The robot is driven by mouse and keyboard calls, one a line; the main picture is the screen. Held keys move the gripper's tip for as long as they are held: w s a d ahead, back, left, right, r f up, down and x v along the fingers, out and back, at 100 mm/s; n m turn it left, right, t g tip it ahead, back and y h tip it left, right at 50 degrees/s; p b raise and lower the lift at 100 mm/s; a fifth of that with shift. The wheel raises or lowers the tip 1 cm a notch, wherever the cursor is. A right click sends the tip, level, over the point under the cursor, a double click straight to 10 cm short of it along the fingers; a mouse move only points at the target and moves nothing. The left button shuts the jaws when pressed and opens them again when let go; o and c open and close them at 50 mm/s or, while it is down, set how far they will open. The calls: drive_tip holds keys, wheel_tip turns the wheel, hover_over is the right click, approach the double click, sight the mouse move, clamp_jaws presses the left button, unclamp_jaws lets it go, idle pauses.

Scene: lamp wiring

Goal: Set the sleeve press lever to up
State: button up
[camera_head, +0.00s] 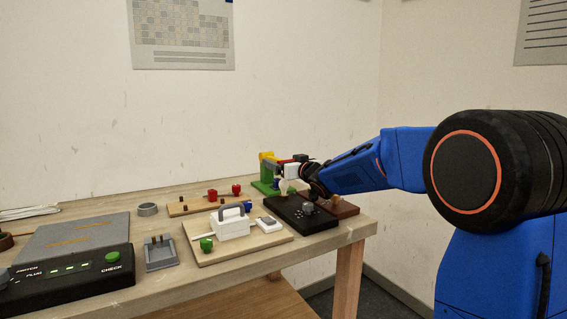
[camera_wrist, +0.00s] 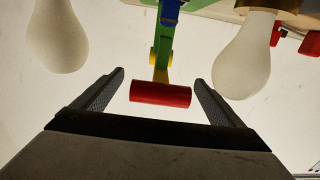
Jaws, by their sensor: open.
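The sleeve press (camera_head: 264,180) is a green stand with a yellow top at the far right of the table. In the wrist view its lever (camera_wrist: 162,52) is a green and yellow arm ending in a red cylindrical handle (camera_wrist: 160,93). My gripper (camera_wrist: 160,80) is open, with one finger on each side of the red handle and a gap showing at both ends. In the head view my gripper (camera_head: 294,172) is beside the press and partly covers it. I cannot tell the lever's exact angle.
Two pale bulbs (camera_wrist: 57,36) (camera_wrist: 242,55) flank the handle in the wrist view. A black block (camera_head: 300,213) and a brown block (camera_head: 343,208) lie below my gripper. A wooden board with a white box (camera_head: 230,226) is to the left. A check panel (camera_head: 75,277) is nearer.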

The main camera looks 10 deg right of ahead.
drive_tip(key=c, duration=1.4)
drive_tip(key=r, duration=0.2)
drive_tip(key=w+r, duration=0.1)
drive_tip(key=r, duration=0.2)
drive_tip(key=shift+w+a+r, duration=0.25)
drive_tip(key=shift+r, duration=0.05)
drive_tip(key=shift+f, duration=0.3)
drive_tip(key=o, duration=1.4)
drive_tip(key=shift+r, duration=0.1)
